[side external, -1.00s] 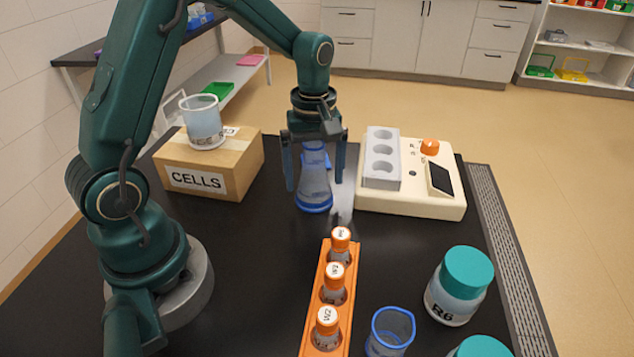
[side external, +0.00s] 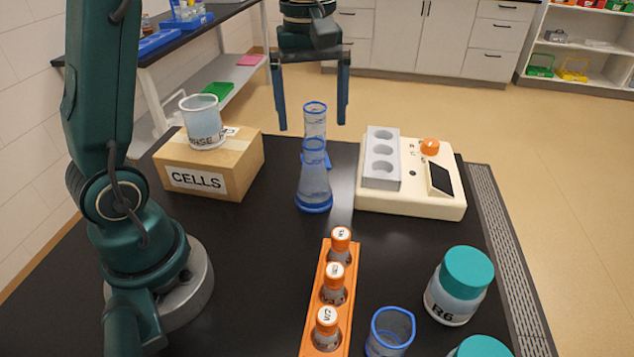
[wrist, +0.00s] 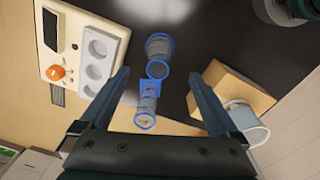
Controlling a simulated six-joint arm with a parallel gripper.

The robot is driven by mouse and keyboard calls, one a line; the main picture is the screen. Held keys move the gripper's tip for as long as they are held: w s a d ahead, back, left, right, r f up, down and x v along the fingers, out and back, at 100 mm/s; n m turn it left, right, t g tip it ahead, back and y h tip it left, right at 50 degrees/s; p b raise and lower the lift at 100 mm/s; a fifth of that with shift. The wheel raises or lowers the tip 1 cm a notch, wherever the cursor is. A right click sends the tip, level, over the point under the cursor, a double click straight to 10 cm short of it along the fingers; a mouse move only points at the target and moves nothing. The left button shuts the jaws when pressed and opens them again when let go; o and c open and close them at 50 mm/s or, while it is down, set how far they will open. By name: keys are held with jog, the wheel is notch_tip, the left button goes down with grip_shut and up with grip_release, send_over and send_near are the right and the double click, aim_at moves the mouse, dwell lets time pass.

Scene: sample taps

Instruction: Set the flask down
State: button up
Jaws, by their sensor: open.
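The clear flask (side external: 314,180) with blue rims stands upright on the black table, between the cardboard box and the cream device. A second clear vessel with a blue rim (side external: 315,122) shows directly behind the flask's neck. In the wrist view, the flask (wrist: 158,50) and the narrower clear vessel (wrist: 147,103) appear close together; I cannot tell whether they touch. My gripper (side external: 312,127) is open and empty, raised above the flask with its fingers pointing down. In the wrist view its fingers (wrist: 158,82) are spread wide on either side of the vessels.
A cardboard box (side external: 225,178) labelled CELLS carries a beaker (side external: 203,125) at left. A cream device (side external: 415,203) with a grey three-hole block (side external: 381,160) stands at right. An orange rack (side external: 345,310) of capped bottles, a blue-rimmed beaker (side external: 390,333) and a teal-lidded jar (side external: 458,290) are in front.

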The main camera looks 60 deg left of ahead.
jog(key=s+d+f+m+t, duration=0.1)
jog(key=s+d+m+t, duration=0.4)
jog(key=s+m, duration=0.7)
jog(key=shift+s+d+m, duration=0.25)
jog(key=shift+d+m, duration=0.05)
jog(key=shift+d, duration=0.3)
